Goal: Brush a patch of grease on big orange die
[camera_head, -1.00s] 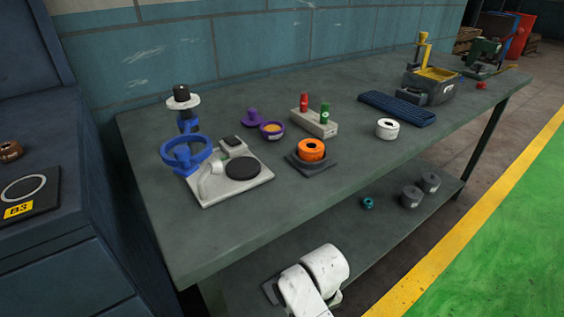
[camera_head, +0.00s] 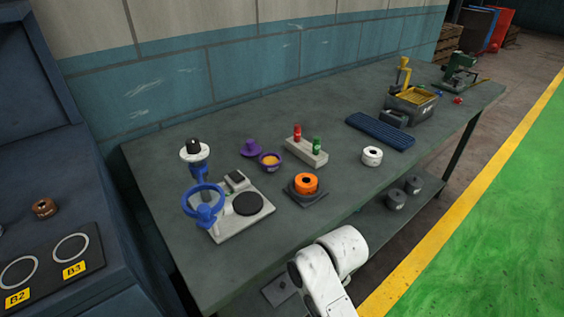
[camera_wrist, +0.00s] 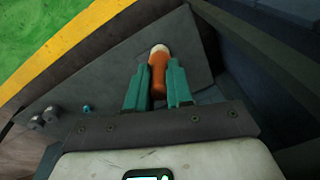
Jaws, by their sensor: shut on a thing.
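The big orange die (camera_head: 306,182) is a thick orange ring with a dark hole, lying on a dark square base on the bench. A small purple pot (camera_head: 269,160) with orange-yellow contents stands behind it to the left, open at the top. A purple lid (camera_head: 250,148) with a knob lies beside the pot. In the wrist view, the teal fingers of my gripper (camera_wrist: 157,75) are shut on an orange-handled brush (camera_wrist: 158,62) with a pale tip pointing away. The gripper is outside the head view, where only my white arm shows at the bench's front edge.
A grey stand (camera_head: 250,206) with a black disc and blue wheel is left of the die. A grey block (camera_head: 308,152) holds red and green pegs. A white ring (camera_head: 372,155), blue mat (camera_head: 380,132) and grey bin (camera_head: 413,106) stand right. Bare bench (camera_head: 250,245) lies in front.

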